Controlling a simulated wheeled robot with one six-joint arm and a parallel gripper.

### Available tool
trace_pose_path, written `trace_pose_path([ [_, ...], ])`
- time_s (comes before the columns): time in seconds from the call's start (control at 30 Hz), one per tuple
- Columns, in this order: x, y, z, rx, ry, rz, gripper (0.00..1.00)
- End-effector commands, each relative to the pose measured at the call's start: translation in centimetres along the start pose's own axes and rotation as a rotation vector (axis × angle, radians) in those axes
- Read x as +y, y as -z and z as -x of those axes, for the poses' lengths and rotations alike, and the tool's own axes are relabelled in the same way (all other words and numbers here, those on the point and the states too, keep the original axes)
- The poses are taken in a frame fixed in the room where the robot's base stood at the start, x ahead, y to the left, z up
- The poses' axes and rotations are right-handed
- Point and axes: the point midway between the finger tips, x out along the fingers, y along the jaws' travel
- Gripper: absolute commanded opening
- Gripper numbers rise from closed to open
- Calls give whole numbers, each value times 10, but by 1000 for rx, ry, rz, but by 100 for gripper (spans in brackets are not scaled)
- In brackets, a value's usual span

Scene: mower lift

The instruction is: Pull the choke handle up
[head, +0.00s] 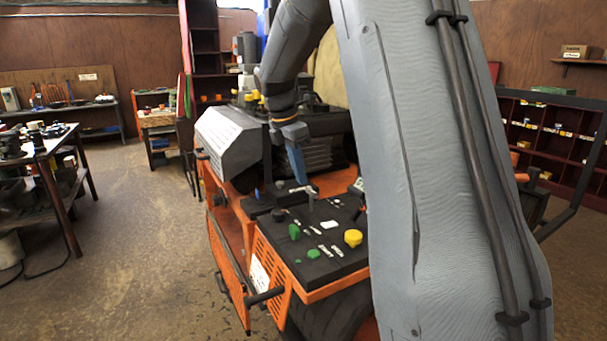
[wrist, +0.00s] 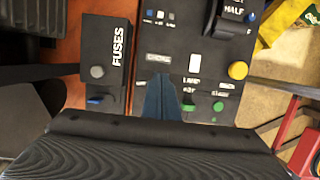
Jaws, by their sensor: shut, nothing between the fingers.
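The control panel (head: 325,265) is a black plate on the orange machine. In the wrist view a CHOKE label (wrist: 158,58) shows on the panel (wrist: 210,45). My gripper (head: 301,181) points down over the panel's far left part. Its blue fingers look shut together and empty. In the wrist view my gripper (wrist: 162,78) lies just below the CHOKE label and covers the panel there. A small grey upright piece (head: 310,201) stands right by the fingertips in the head view; it may be the choke handle, but I cannot tell. I cannot tell whether the fingers touch it.
A yellow knob (head: 353,238) and green knobs (head: 294,232) stand on the panel. A FUSES box (wrist: 107,50) sits to the left in the wrist view. The grey engine cover (head: 228,140) is behind the panel. A workbench (head: 45,150) stands at the left, with open floor between.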

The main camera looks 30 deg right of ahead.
Motion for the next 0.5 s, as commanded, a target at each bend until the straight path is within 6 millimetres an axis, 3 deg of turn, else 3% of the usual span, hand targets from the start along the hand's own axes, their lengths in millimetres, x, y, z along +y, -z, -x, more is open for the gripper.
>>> trace_pose_path([
  [0.2,-1,-1,30,0,-1,1,0],
  [0.5,0,0,46,0,0,0,0],
])
